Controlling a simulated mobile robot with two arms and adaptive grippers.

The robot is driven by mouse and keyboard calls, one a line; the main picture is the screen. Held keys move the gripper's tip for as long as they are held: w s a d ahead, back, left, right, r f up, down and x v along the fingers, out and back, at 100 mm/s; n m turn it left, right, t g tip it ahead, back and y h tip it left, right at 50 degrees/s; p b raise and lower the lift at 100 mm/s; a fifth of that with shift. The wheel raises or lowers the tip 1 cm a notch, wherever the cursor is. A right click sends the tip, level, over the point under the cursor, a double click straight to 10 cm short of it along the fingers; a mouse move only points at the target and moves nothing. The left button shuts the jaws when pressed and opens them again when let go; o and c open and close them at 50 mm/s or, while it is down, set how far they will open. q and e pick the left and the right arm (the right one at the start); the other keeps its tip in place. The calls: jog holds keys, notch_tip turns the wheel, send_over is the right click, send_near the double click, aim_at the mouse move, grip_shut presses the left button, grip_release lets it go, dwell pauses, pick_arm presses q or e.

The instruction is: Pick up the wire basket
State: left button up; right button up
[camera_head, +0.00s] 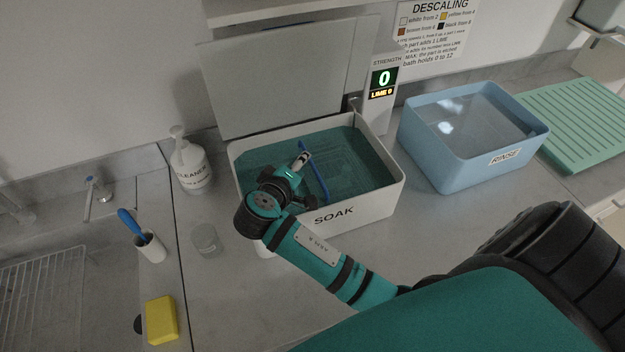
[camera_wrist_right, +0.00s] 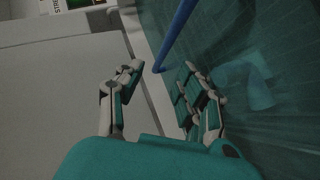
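The wire basket itself is hard to make out; a blue bar (camera_head: 316,170), perhaps its handle, slants inside the white SOAK tub (camera_head: 362,212). The tub holds teal liquid. My right gripper (camera_head: 303,160) is over the tub, just left of the bar. In the right wrist view the right gripper (camera_wrist_right: 162,72) is open, its fingers apart. The blue bar (camera_wrist_right: 178,34) runs down to a point between the fingertips, and I see no grip on it. The tub wall (camera_wrist_right: 150,85) passes beneath the fingers. My left gripper is not in view.
A blue RINSE tub (camera_head: 462,165) stands to the right, with a green ribbed tray (camera_head: 585,125) beyond. A raised grey panel (camera_head: 285,85) stands behind the SOAK tub. A cleaner bottle (camera_head: 190,162), clear cup (camera_head: 205,238), brush holder (camera_head: 150,247) and yellow sponge (camera_head: 161,320) are left.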

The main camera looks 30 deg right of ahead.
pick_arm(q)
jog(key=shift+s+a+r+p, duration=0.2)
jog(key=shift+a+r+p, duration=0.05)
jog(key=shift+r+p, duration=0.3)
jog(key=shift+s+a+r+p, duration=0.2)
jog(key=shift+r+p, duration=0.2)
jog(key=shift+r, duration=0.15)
pick_arm(e)
jog(key=x, duration=0.4)
jog(key=shift+w+d+f, duration=0.15)
jog(key=shift+d+f, duration=0.1)
jog(key=shift+d, duration=0.05)
grip_shut()
